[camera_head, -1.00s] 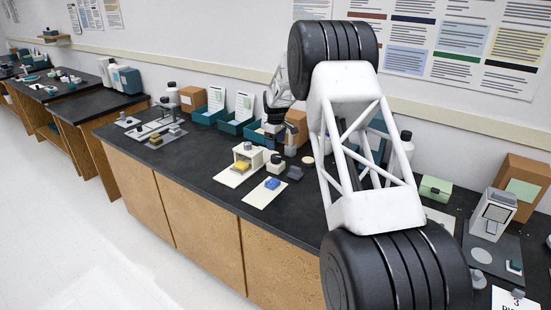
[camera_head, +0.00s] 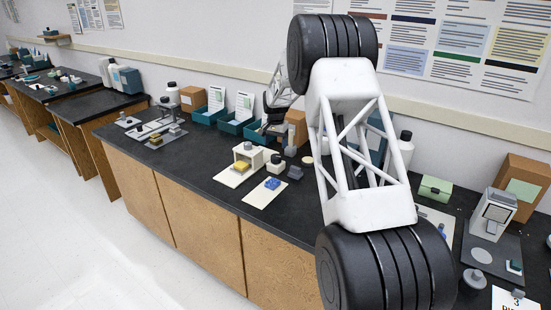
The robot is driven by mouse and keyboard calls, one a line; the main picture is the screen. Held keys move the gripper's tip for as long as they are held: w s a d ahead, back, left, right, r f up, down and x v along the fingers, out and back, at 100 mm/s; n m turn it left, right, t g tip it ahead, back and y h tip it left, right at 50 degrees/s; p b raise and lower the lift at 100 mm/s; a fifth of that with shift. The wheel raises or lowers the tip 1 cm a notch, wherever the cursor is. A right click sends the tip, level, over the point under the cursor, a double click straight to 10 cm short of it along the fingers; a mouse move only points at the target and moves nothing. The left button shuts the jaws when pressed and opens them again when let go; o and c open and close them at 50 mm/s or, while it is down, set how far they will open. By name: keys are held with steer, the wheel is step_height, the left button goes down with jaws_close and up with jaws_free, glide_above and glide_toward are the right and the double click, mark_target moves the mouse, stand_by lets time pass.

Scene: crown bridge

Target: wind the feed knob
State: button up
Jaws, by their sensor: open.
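A cream bench device (camera_head: 249,153) stands mid-bench with a yellow block (camera_head: 241,167) at its foot. A round dark-topped knob-like part (camera_head: 277,160) is at its right side. A separate small grey piece (camera_head: 295,173) sits just right of that. I cannot tell for certain which is the feed knob. My gripper (camera_head: 277,136) is small in the view, behind the device, at the end of my arm reaching over the bench. It appears open and apart from the knob-like part. Its fingertips are hard to make out against the items behind.
A pale card with a blue block (camera_head: 272,184) lies in front of the device. Teal trays (camera_head: 240,122) and a brown box (camera_head: 297,124) stand behind. A green box (camera_head: 435,189) and a grey-white instrument (camera_head: 493,214) are at right. The black benchtop (camera_head: 205,172) left of the device is clear.

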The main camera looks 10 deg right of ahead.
mark_target(275, 156)
steer(key=m, duration=0.4)
steer(key=shift+m, duration=0.4)
steer(key=shift+f, duration=3.9)
steer(key=c, duration=0.9)
